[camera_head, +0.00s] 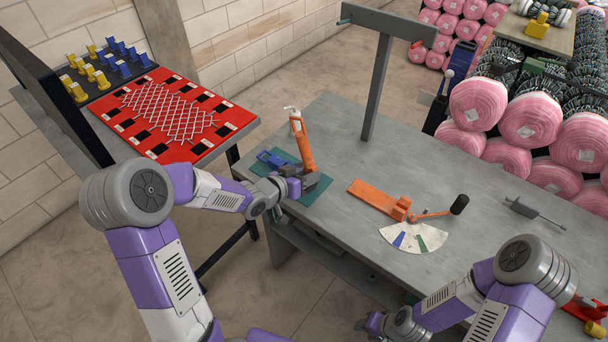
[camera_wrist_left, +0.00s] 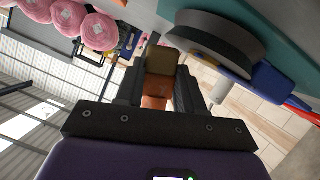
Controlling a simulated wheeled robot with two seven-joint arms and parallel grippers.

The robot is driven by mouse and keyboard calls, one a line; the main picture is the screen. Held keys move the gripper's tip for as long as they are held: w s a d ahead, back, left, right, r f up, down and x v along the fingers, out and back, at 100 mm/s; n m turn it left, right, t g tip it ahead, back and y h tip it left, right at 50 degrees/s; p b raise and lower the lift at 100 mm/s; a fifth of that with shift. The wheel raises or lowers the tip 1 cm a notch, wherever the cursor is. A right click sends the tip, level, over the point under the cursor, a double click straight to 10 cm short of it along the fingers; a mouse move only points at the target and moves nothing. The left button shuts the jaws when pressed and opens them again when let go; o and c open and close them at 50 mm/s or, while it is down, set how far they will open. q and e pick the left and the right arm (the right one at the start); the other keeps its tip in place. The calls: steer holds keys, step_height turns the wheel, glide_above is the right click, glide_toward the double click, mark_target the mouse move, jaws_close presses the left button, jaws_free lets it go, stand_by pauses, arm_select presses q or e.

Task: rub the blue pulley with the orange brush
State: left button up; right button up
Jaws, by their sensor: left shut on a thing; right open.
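My left gripper (camera_head: 298,184) is shut on the orange brush (camera_head: 303,146), which stands roughly upright with its pale end at the top. In the left wrist view the brush (camera_wrist_left: 157,88) sits between the two dark fingers. The blue pulley (camera_head: 271,159) lies on the teal mat, just left of the brush and partly hidden by my gripper. In the left wrist view a blue part (camera_wrist_left: 272,82) and a grey round part show close beside the fingers. I cannot tell whether the brush touches the pulley. My right gripper (camera_head: 374,325) is open and empty, low by the table's front edge.
The teal mat (camera_head: 318,190) lies at the left of the grey table (camera_head: 350,235). An orange device (camera_head: 378,198) with a black-ended lever and a white dial (camera_head: 418,238) stand right of it. A grey post (camera_head: 378,85) rises behind. A red board (camera_head: 215,125) is on the left table.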

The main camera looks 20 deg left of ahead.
stand_by(0.3)
arm_select(q)
steer(key=shift+w+a+p, duration=0.25)
steer(key=shift+a+p, duration=0.35)
steer(key=shift+a, duration=0.05)
steer(key=shift+w+a+f+p, duration=0.1)
steer(key=shift+w+a+p, duration=0.15)
steer(key=shift+a+p, duration=0.4)
steer(key=shift+w+a+r+p, duration=0.1)
steer(key=shift+w+a+p, duration=0.1)
steer(key=shift+a+p, duration=0.45)
steer(key=shift+w+a+r+p, duration=0.1)
steer(key=shift+w+a+p, duration=0.1)
steer(key=shift+a+p, duration=0.4)
steer(key=shift+w+a+f+p, duration=0.1)
steer(key=shift+w+a+p, duration=0.15)
steer(key=shift+a+p, duration=0.35)
steer(key=shift+w+a+f+p, duration=0.1)
steer(key=shift+w+a+p, duration=0.2)
steer(key=shift+a, duration=0.45)
steer(key=shift+w+a+p, duration=0.2)
steer(key=shift+a+p, duration=0.3)
steer(key=shift+a, duration=0.2)
steer(key=shift+a+f, duration=0.1)
steer(key=shift+a, duration=0.1)
steer(key=shift+d, duration=0.15)
